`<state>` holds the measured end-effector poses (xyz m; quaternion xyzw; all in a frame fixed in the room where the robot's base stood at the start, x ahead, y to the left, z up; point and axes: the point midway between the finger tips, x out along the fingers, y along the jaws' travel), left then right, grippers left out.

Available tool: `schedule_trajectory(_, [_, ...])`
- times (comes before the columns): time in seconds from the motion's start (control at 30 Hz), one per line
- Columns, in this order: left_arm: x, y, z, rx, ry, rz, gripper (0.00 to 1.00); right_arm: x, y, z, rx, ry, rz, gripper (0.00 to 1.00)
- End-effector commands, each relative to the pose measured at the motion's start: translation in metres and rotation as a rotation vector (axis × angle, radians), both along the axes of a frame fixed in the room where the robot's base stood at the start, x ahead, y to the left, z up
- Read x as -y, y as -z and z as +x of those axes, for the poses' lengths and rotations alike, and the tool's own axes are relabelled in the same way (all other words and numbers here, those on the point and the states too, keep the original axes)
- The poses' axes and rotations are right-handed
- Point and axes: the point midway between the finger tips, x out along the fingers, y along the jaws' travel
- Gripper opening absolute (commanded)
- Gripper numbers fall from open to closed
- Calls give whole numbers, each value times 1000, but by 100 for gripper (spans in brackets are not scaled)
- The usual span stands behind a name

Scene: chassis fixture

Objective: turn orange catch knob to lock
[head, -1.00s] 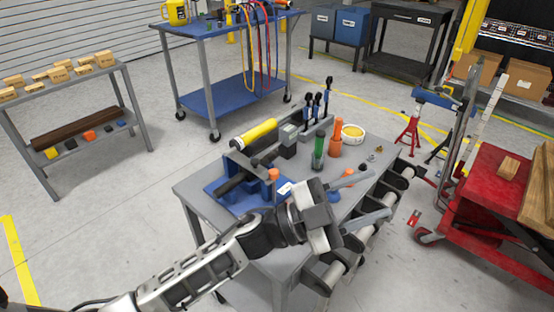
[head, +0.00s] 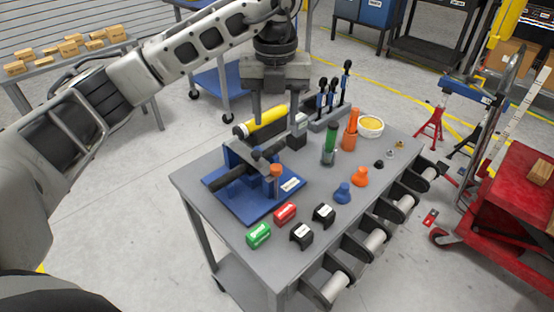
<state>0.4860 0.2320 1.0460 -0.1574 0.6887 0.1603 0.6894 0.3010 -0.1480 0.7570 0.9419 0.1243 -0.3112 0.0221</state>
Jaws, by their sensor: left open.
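The blue fixture (head: 229,199) sits on the grey workbench, with a dark bar and grey upright blocks on it. The orange catch knob (head: 275,169) stands upright at the fixture's right side, near a white label. The knob is in plain view. My right gripper is not in view.
Loose orange (head: 360,177) and blue (head: 343,193) knobs stand on the bench's right. Green (head: 258,235), red (head: 285,212) and black blocks lie in front. Green (head: 329,148) and orange (head: 349,136) upright tools stand behind. Rollers line the bench's right edge.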

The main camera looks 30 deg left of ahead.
Motion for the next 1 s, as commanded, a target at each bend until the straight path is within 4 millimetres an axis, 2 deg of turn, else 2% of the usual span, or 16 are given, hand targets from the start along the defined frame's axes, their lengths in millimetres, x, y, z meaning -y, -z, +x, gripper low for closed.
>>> schedule_trajectory(0.3, [0, 71, -1, -6, 2, -2, 47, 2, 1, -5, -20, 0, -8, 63])
schedule_trajectory(0.5, [1, 107, -1, -3, 2, -3, 47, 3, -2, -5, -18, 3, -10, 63])
schedule_trajectory(0.7, [1, 125, 0, 0, 3, -4, 47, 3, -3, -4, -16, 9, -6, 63])
schedule_trajectory(1.0, [1, 129, 0, 1, 4, -4, 47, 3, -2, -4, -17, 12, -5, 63])
